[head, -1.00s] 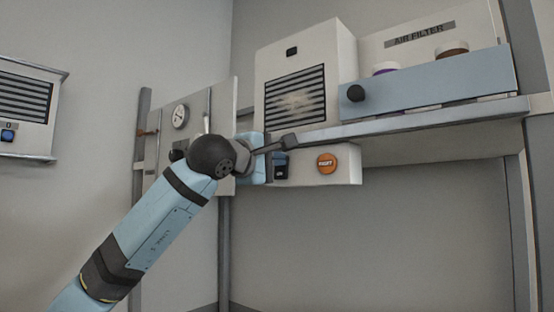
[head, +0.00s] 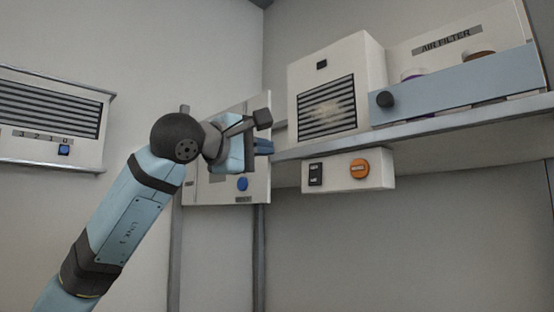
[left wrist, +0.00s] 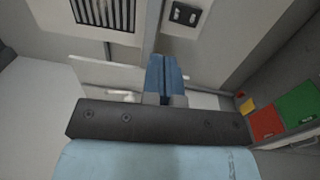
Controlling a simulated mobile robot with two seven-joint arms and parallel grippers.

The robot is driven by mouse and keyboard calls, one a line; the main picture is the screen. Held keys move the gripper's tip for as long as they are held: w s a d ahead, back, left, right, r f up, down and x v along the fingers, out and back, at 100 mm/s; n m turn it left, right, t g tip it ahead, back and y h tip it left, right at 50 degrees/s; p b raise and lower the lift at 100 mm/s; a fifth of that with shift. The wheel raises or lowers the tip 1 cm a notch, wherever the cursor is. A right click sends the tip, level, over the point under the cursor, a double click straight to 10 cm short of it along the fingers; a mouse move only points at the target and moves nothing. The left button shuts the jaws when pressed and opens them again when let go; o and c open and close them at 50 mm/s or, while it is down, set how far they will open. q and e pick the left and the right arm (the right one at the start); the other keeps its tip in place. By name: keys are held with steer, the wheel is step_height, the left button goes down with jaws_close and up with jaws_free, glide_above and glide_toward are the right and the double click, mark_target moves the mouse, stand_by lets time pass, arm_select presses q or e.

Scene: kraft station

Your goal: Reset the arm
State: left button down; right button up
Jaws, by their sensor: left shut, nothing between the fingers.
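My left arm comes in from the lower left in the head view. Its left gripper (head: 264,147) has blue fingers that are shut with nothing between them. It is held in the air, in front of the wall panel (head: 262,185) and left of the switch box under the shelf. In the left wrist view the closed blue fingers (left wrist: 165,76) point away from the camera, side by side. They look clear of any object. My right gripper is in neither view.
The switch box (head: 345,184) has a black switch (head: 315,174) and an orange button (head: 359,169). A shelf (head: 430,130) holds a vented white unit (head: 310,75) and the air filter unit (head: 450,85). A wall unit (head: 50,148) hangs at left.

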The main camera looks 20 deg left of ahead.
arm_select(q)
steer(key=shift+s+a, duration=0.1)
stand_by(0.3)
steer(key=shift+s, duration=0.1)
